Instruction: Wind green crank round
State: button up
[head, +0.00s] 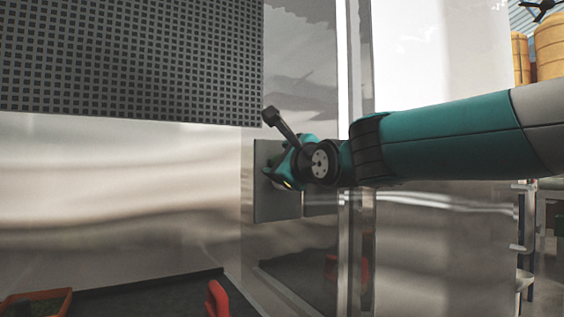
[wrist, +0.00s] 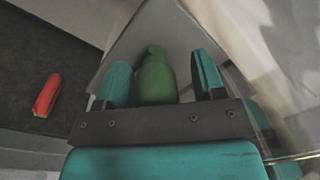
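The green crank (wrist: 155,82) shows in the wrist view as a rounded green grip with a narrower top. My gripper (wrist: 160,62) is open, with one teal finger on each side of the grip. The left finger is very close to the grip; I cannot tell whether they touch. A clear gap shows between the grip and the right finger. In the head view my gripper (head: 283,172) is at a grey plate (head: 267,208) on the machine's side, partly covered by my wrist. The crank cannot be made out there.
A red handle-like object (head: 217,299) stands at the lower middle, also in the wrist view (wrist: 46,96), left of my gripper. A red tray (head: 38,303) sits at lower left on a dark surface (head: 150,293). A perforated panel (head: 130,60) and shiny metal walls surround the plate.

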jog(key=b+v, duration=0.4)
jog(key=v, duration=1.3)
jog(key=shift+d, duration=0.2)
jog(key=shift+s, duration=0.15)
